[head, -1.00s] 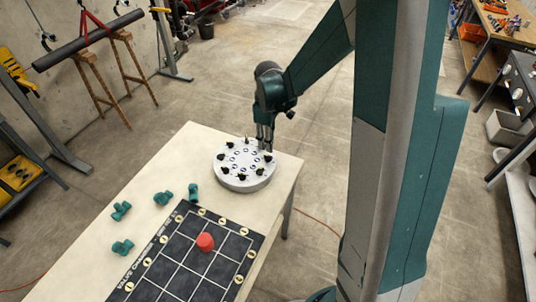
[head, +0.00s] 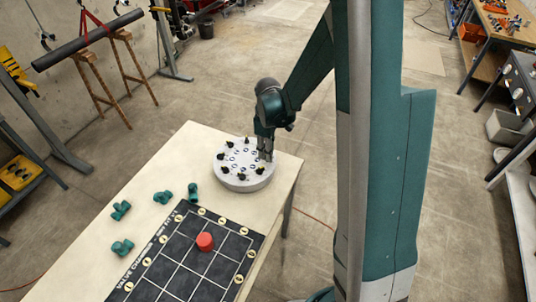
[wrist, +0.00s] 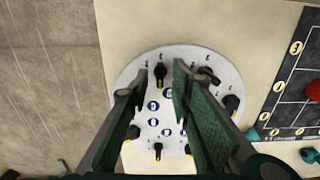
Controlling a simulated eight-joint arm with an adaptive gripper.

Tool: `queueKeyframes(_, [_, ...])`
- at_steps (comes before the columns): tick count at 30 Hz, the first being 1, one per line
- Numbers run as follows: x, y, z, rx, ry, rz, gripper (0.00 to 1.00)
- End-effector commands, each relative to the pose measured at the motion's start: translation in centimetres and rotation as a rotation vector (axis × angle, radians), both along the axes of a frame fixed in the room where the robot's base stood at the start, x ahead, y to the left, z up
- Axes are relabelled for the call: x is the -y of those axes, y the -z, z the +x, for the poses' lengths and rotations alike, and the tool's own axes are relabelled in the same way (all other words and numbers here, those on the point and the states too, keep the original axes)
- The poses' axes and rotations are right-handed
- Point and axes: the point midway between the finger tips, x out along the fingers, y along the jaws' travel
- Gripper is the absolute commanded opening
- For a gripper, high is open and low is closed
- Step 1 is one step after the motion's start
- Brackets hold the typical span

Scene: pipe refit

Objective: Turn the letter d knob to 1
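The round white dial plate (head: 240,184) lies on the table and carries a ring of several black knobs and an inner ring of blue-ringed marks. In the wrist view the plate (wrist: 140,75) has small letters by its rim, too small to read, so I cannot tell which knob is d. Two knobs show beyond the fingers, one at the upper middle (wrist: 160,73) and one at the right (wrist: 231,103). My gripper (head: 266,158) is over the right side of the plate. In the wrist view its fingers (wrist: 150,88) are spread apart with no knob clearly held between them, and they hide part of the plate.
A black grid board (head: 178,248) with a red cylinder (head: 205,241) on it lies toward the table's front. Several teal pipe fittings (head: 163,197) lie left of the plate. The bare table top (head: 200,140) is clear behind the plate.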

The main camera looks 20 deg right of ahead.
Motion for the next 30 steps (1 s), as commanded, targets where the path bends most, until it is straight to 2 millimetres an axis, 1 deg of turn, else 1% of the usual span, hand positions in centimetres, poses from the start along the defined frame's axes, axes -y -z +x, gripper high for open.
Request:
queueKeyframes(3, [0.0, 0.9, 0.0, 0.000, 0.000, 0.000, 0.22])
queueKeyframes(6, [0.0, 1.3, 0.0, 0.000, 0.000, 0.000, 0.22])
queueKeyframes(18, [0.0, 1.5, 0.0, 0.000, 0.000, 0.000, 0.22])
queueKeyframes(23, [0.0, 1.5, 0.0, 0.000, 0.000, 0.000, 0.01])
queueKeyframes(30, [0.0, 1.5, 0.0, 0.000, 0.003, 0.000, 0.00])
